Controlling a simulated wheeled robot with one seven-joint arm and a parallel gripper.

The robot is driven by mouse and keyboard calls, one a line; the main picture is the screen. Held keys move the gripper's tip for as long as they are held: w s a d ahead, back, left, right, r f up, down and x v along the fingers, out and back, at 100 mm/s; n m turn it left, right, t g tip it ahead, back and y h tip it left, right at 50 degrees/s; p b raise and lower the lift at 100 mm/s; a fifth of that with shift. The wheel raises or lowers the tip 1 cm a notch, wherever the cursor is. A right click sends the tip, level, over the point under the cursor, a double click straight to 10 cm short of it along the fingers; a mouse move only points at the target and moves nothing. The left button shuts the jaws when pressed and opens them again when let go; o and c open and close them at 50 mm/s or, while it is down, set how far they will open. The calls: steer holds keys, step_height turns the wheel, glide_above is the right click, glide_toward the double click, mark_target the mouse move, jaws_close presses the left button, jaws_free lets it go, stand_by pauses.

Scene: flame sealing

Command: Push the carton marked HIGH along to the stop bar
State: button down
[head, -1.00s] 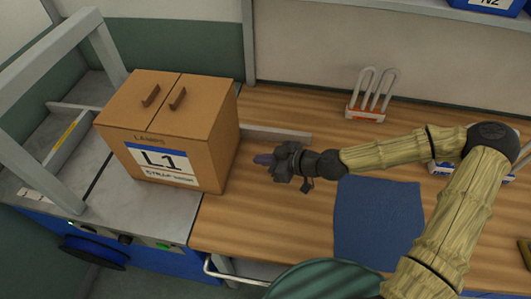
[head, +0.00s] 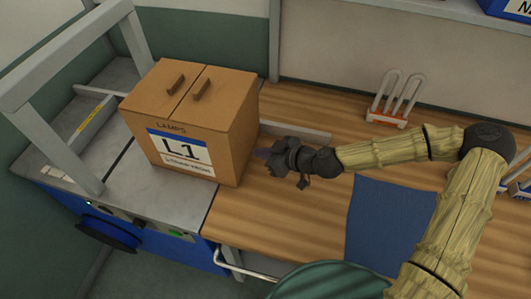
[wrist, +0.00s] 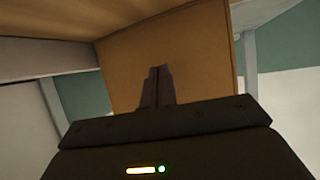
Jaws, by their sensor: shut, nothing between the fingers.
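A brown carton (head: 225,130) with two flap handles is marked LAMPS and L1; the small line below is unreadable, and I see no clear HIGH. It stands upright, mostly on the machine's grey bed, its right side near the wooden worktop. A bar with a yellow stripe (head: 92,125), apparently the stop bar, lies left of it across a stretch of bare bed. My gripper (head: 262,153) is shut and empty, its tips at the carton's right side. In the wrist view the closed fingers (wrist: 155,88) point at the carton's plain face (wrist: 195,60); contact is unclear.
A grey guide rail (head: 310,133) runs behind the carton. The machine's grey frame (head: 35,120) rises at the left. A blue mat (head: 385,225) and a pronged rack (head: 390,115) are on the worktop at right.

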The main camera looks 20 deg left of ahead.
mark_target(244, 147)
stand_by(0.3)
steer(key=shift+a+f, duration=0.1)
steer(key=shift+a, duration=1)
steer(key=shift+s+a, duration=0.15)
steer(key=shift+a, duration=0.55)
steer(key=shift+a+b, duration=0.5)
steer(key=shift+a, duration=1.35)
steer(key=shift+s+a, duration=0.25)
steer(key=shift+a, duration=1.4)
steer(key=shift+s+a+b, duration=0.2)
steer(key=shift+a+b, duration=0.1)
steer(key=shift+a, duration=2.75)
steer(key=shift+s+a+b, duration=0.2)
steer(key=shift+a+b, duration=0.05)
steer(key=shift+a, duration=2.75)
steer(key=shift+s+a+b, duration=0.2)
steer(key=shift+a+b, duration=0.1)
steer(key=shift+a, duration=2.75)
steer(key=shift+w+d+b, duration=0.2)
steer(key=shift+d+b, duration=0.35)
steer(key=shift+d, duration=0.9)
steer(key=shift+w+d+b, duration=0.15)
steer(key=shift+d+b, duration=0.35)
steer(key=shift+d, duration=1.05)
